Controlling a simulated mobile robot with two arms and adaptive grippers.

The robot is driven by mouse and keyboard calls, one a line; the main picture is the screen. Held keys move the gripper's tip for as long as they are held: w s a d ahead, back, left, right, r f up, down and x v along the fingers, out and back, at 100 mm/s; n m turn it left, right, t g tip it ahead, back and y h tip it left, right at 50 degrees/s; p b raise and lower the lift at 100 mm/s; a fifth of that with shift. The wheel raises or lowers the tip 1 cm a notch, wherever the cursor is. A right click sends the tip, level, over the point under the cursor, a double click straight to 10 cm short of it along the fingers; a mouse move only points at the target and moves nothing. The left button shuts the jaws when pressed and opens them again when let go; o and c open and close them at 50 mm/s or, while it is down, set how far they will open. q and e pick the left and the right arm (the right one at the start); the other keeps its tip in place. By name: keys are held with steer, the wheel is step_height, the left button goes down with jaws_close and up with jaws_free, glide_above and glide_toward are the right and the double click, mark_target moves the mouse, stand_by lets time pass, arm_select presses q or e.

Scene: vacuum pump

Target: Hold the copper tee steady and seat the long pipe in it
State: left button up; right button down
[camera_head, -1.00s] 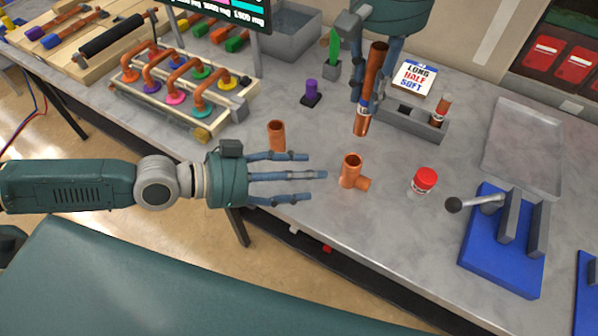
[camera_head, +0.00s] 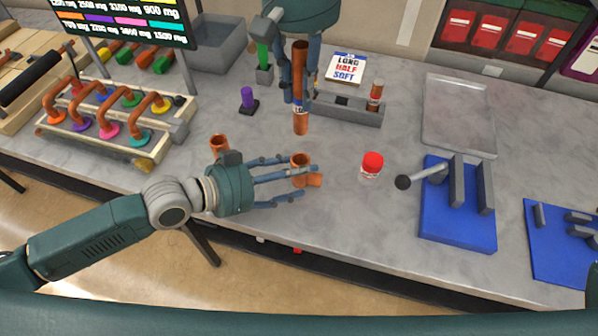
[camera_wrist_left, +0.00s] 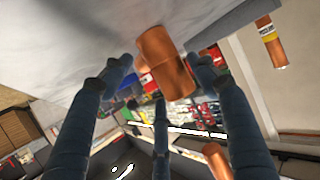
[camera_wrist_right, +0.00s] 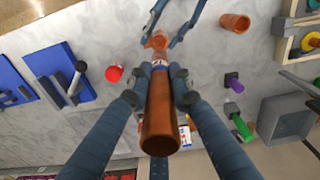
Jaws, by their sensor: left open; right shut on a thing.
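The copper tee (camera_head: 301,168) stands on the grey table with its side branch pointing right. My left gripper (camera_head: 300,180) is open with its fingers around the tee; in the left wrist view the tee (camera_wrist_left: 165,62) sits between the spread fingers, apart from at least the left one. My right gripper (camera_head: 299,92) is shut on the long pipe (camera_head: 300,62), which it holds upright above and behind the tee. The right wrist view shows the pipe (camera_wrist_right: 161,110) between the fingers, its label band near them, and the tee (camera_wrist_right: 156,40) beyond its far end.
A short copper piece (camera_head: 219,145) stands left of the tee. A red-capped jar (camera_head: 372,166) and a blue lever fixture (camera_head: 458,215) are to the right. A grey holder (camera_head: 345,112) with a small pipe is behind, near a purple peg (camera_head: 247,98).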

mark_target(301, 67)
arm_select(q)
steer(key=shift+w+d+f, duration=0.2)
steer(key=shift+w+d, duration=0.1)
steer(key=shift+d, duration=0.2)
steer(key=c, duration=1)
arm_select(e)
step_height(301, 67, up, 4)
steer(key=m, duration=0.4)
steer(key=shift+s+a+f, duration=0.1)
steer(key=shift+s+f, duration=0.05)
steer(key=shift+f, duration=0.05)
arm_select(q)
steer(key=shift+c, duration=0.2)
arm_select(e)
steer(key=shift+r+m, duration=0.35)
steer(key=shift+m, duration=0.55)
steer(key=f, duration=1.7)
steer(key=shift+d, duration=0.2)
steer(key=shift+f, duration=0.25)
